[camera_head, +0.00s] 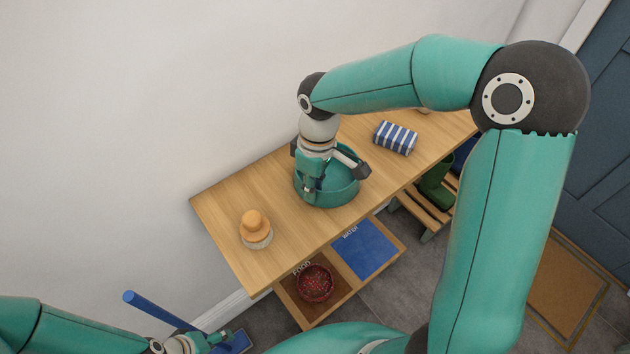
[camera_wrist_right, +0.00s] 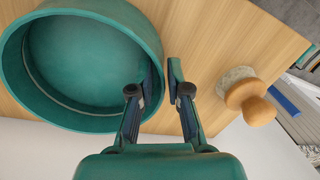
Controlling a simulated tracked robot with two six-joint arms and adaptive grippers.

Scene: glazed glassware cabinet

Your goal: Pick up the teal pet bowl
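The teal pet bowl (camera_head: 338,194) stands on the wooden bench top, partly covered by my right wrist in the head view. In the right wrist view the bowl (camera_wrist_right: 80,62) fills the upper left, its inside empty. My right gripper (camera_head: 312,190) is at the bowl's left rim. In the wrist view its fingers (camera_wrist_right: 156,90) are apart, one over the bowl's inside and one outside, with the rim between them. Contact with the wall cannot be told. My left gripper (camera_head: 218,340) is low at the bottom left, far from the bowl; its fingers are too small to read.
An orange-topped brush (camera_head: 254,228) stands left on the bench (camera_head: 230,215); a blue-striped packet (camera_head: 395,138) lies to the right. Below are a red food bowl (camera_head: 315,283) and a blue water mat (camera_head: 365,250) in a tray. A blue handle (camera_head: 160,310) rises near my left gripper.

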